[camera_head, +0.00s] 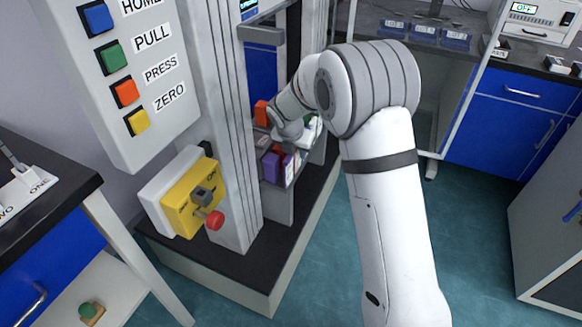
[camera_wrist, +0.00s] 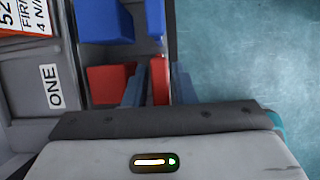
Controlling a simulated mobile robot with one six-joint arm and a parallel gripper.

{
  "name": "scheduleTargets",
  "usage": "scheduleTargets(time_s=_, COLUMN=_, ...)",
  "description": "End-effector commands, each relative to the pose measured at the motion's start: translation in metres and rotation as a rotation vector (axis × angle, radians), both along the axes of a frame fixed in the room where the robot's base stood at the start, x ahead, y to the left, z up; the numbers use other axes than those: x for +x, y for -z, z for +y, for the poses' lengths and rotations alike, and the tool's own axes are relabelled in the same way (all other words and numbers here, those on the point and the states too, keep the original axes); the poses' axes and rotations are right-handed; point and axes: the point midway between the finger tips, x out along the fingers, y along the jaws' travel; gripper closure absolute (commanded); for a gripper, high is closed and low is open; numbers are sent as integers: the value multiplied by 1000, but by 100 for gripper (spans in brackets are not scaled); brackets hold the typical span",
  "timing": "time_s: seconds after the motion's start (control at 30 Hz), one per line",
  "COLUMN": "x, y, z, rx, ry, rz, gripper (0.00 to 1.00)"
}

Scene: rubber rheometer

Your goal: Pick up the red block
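In the wrist view my gripper (camera_wrist: 159,92) points down at a rack, its two grey-blue fingers apart. A narrow red piece (camera_wrist: 160,80) shows between the fingers, with gaps beside it. A wider red block (camera_wrist: 107,84) lies in a grey compartment just left of the left finger. I cannot tell which red piece is the task's block. My wrist hides my fingertips there.
Blue blocks (camera_wrist: 103,20) sit above the red ones in the wrist view. A panel labelled ONE (camera_wrist: 52,86) is to the left. In the head view the machine's grey column (camera_head: 222,120) and a yellow switch box (camera_head: 191,197) stand left of the rack. Open floor (camera_head: 480,230) lies right.

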Motion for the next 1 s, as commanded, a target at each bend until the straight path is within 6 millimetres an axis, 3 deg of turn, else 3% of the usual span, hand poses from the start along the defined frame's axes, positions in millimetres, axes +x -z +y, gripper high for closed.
scheduleTargets(time_s=0.07, x=3, y=9, z=-1, rx=0, ry=0, rz=0, gripper=76)
scheduleTargets(time_s=0.27, x=3, y=8, z=-2, rx=1, ry=1, rz=-1, gripper=76)
scheduleTargets(time_s=0.57, x=3, y=8, z=-2, rx=1, ry=3, rz=0, gripper=99)
scheduleTargets(time_s=1.0, x=4, y=7, z=-3, rx=1, ry=4, rz=-1, gripper=100)
